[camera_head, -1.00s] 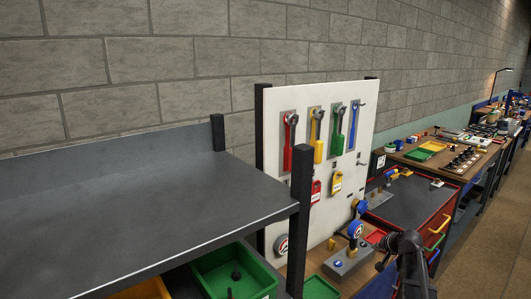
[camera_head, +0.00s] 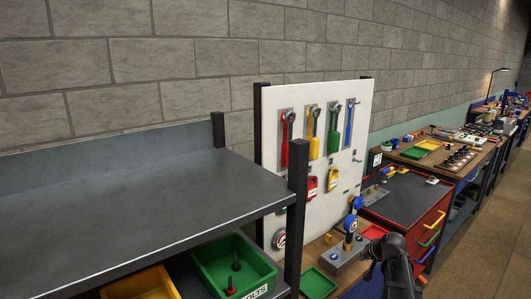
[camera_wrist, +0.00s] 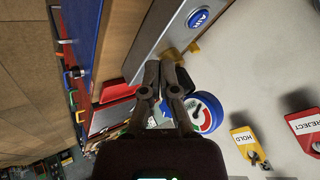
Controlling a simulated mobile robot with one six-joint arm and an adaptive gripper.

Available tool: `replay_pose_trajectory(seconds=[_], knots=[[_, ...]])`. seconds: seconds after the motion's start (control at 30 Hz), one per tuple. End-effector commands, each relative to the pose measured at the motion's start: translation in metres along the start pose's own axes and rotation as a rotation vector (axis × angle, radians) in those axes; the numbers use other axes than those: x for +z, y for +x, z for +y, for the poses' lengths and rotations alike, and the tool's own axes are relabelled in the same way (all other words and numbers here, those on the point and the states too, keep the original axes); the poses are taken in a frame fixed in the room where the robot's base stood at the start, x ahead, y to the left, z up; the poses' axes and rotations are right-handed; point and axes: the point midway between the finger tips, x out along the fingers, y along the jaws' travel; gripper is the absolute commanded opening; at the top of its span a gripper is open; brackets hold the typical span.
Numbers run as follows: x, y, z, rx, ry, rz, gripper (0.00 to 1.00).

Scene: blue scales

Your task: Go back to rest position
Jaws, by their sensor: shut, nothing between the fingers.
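My gripper (camera_wrist: 160,78) is shut and empty in the wrist view, its two dark fingers close together at the tips. A blue-rimmed gauge (camera_wrist: 206,112) shows just beside and partly behind the right finger; I cannot tell whether they touch. A grey block with a blue AIR label (camera_wrist: 197,19) lies beyond the fingertips. In the head view, my dark arm (camera_head: 391,262) is at the lower right, in front of the red tool cart; the fingers cannot be made out there. The gauge (camera_head: 350,223) stands on its grey fixture left of my arm.
A white board (camera_head: 270,150) with coloured wrenches and tags stands behind the fixture. A dark shelf (camera_head: 130,205) with a green bin (camera_head: 215,262) and yellow bin fills the left. The red cart (camera_head: 400,200) and benches run along the right, with open floor beside them.

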Motion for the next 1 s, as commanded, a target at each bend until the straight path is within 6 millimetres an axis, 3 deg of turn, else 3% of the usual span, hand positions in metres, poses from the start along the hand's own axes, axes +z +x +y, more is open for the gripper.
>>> replay_pose_trajectory(seconds=[0.17, 0.37, 0.5, 0.7, 0.83, 1.0], knots=[[0.045, -0.001, -0.022, 0.033, -0.065, -0.091, 0.00], [0.119, -0.011, -0.049, 0.106, -0.177, -0.248, 0.00], [0.177, -0.025, -0.062, 0.180, -0.264, -0.370, 0.00], [0.239, -0.048, -0.070, 0.285, -0.362, -0.505, 0.00], [0.260, -0.059, -0.070, 0.330, -0.400, -0.555, 0.00], [0.268, -0.064, -0.070, 0.354, -0.415, -0.578, 0.00]])
